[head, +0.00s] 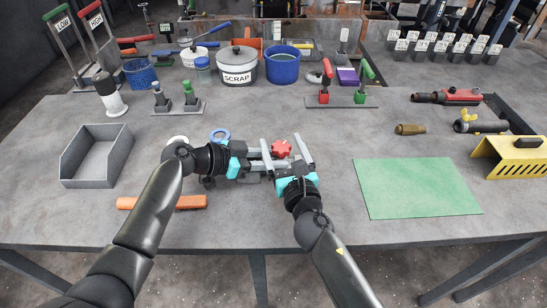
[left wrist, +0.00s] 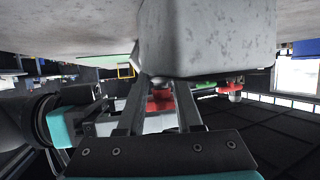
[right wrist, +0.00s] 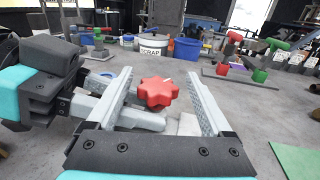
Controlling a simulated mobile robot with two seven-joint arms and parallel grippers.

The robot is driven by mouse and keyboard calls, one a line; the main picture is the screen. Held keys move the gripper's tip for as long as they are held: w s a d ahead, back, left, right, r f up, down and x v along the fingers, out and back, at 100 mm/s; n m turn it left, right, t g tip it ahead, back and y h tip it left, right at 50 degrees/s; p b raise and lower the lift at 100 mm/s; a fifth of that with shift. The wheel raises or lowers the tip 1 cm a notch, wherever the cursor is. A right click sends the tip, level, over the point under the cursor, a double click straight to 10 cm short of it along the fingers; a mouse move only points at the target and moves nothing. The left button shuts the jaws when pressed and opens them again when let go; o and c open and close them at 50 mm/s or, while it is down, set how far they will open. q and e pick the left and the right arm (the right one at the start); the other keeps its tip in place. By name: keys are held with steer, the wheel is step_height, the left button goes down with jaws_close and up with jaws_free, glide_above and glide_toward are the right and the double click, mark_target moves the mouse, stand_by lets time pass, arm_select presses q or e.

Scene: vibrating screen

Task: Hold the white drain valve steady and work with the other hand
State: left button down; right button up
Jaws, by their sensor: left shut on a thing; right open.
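The white drain valve (right wrist: 187,124) is mostly hidden behind fingers. Its red star-shaped knob (right wrist: 157,92) shows clearly in the right wrist view and also in the head view (head: 281,149). My left gripper (head: 270,159) reaches in from the left, shut on the valve just below the knob. My right gripper (head: 281,141) is open, with its fingers spread on either side of the knob and a gap to each side. In the left wrist view a red part (left wrist: 160,98) shows between the left fingers. A large pale block (left wrist: 205,40) there hides much; I cannot tell what it is.
A grey open tray (head: 97,160) stands at left, with an orange-handled tool (head: 190,203) near the front edge. A blue ring (head: 220,135) lies behind my left gripper. A bare green mat (head: 418,188) lies at right. The scrap pot (head: 237,66) and blue bucket (head: 282,66) stand behind.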

mark_target(284, 154)
steer(key=shift+v, duration=3.5)
arm_select(q)
steer(key=c, duration=1.1)
jaws_free()
jaws_close()
steer(key=shift+f, duration=0.2)
arm_select(e)
steer(key=shift+f, duration=0.2)
arm_select(q)
steer(key=shift+s, duration=0.1)
arm_select(e)
steer(key=shift+o, duration=0.2)
steer(key=shift+a+r, duration=0.1)
